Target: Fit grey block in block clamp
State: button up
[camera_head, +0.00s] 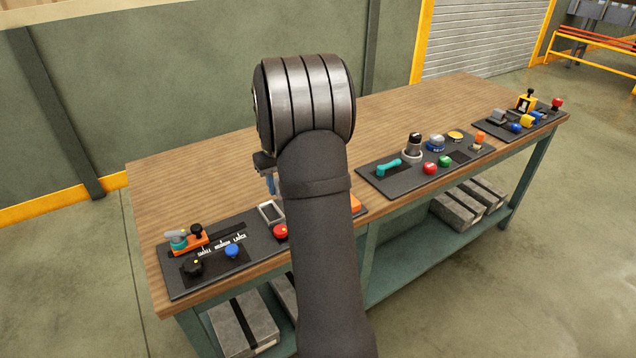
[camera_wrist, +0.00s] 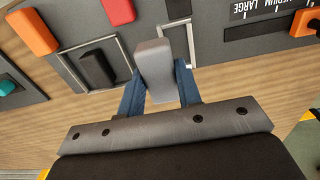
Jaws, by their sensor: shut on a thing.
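In the wrist view, the grey block (camera_wrist: 154,68) is between the blue fingers of my gripper (camera_wrist: 160,86), which is shut on it. Behind its upper end lies a rectangular recess with a silver rim (camera_wrist: 192,42); how far the block is from it, I cannot tell. In the head view, my gripper (camera_head: 270,184) is partly hidden by my own arm, and the block cannot be made out. An orange slide piece (camera_head: 190,244) with grey and teal parts sits beside the SMALL, MEDIUM, LARGE scale. Which fixture is the block clamp is not clear.
A second rimmed recess with a black block (camera_wrist: 98,69) is left in the wrist view. A red button (camera_wrist: 118,11) and orange block (camera_wrist: 32,31) are nearby. The left panel also has a blue knob (camera_head: 232,250). Bare wooden tabletop (camera_head: 200,180) lies behind it.

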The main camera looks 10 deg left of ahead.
jog(key=shift+s+a+f, duration=0.15)
jog(key=shift+a+f, duration=0.35)
jog(key=shift+f, duration=0.7)
jog(key=shift+s+a+f, duration=0.1)
jog(key=shift+a+f, duration=0.45)
jog(key=shift+f, duration=0.65)
jog(key=shift+s+a+f, duration=0.15)
jog(key=shift+a+f, duration=0.35)
jog(key=shift+f, duration=0.85)
jog(key=shift+s+d+f, duration=0.15)
jog(key=shift+f, duration=0.4)
jog(key=shift+s+d+f, duration=0.1)
jog(key=shift+f, duration=0.4)
jog(key=o, duration=0.9)
jog(key=shift+c, duration=0.9)
jog(key=shift+w+a+r, duration=0.1)
jog(key=shift+w+r, duration=0.05)
jog(key=shift+r, duration=0.7)
jog(key=shift+o, duration=1.1)
jog(key=shift+r, duration=0.2)
jog(key=shift+a+r, duration=0.1)
jog(key=shift+r, duration=2.5)
